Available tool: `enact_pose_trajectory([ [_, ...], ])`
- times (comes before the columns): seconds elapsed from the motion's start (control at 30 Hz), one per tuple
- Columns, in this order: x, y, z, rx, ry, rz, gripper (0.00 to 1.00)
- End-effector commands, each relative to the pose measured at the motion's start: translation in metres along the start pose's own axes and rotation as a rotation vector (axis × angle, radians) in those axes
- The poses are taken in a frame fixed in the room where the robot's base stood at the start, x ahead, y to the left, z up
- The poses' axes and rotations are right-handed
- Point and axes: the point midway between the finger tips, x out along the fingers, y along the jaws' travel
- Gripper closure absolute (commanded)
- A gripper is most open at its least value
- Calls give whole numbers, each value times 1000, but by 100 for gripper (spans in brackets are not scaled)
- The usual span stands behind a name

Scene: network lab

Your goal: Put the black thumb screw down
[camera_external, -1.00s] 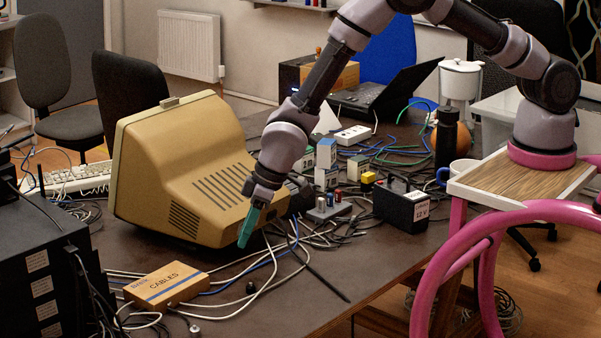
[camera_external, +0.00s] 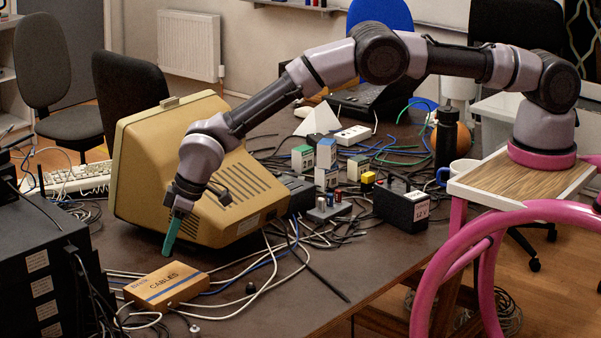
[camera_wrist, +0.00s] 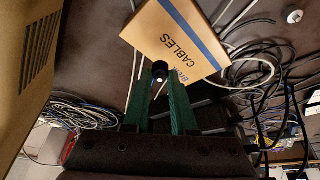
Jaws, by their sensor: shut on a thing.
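My gripper (camera_external: 171,240) has teal fingers and points down, in front of the beige monitor's left part and just above and behind the cables box. In the wrist view my gripper (camera_wrist: 160,84) is shut on the black thumb screw (camera_wrist: 160,71), a small dark round piece with a pale end, held at the fingertips. The screw is too small to make out between the fingers in the external view. From the wrist, it appears in front of the box's near edge, apart from the table.
The orange cables box (camera_external: 183,276) lies on the table (camera_external: 300,312) with white and blue cables around it. The beige monitor (camera_external: 140,165) stands close behind my gripper. A small black piece (camera_external: 250,288) lies right of the box. The front right of the table is mostly bare.

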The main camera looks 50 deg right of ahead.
Motion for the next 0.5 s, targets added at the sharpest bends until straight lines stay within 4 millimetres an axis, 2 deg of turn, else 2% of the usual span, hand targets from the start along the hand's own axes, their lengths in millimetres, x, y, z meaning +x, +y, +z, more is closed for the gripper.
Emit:
enact_pose_trajectory([
  [0.17, 13, 0, 6, 0, -1, 0, 100],
  [0.37, 38, -1, 16, -1, -1, 0, 100],
  [0.5, 42, -1, 17, -1, 2, -1, 100],
])
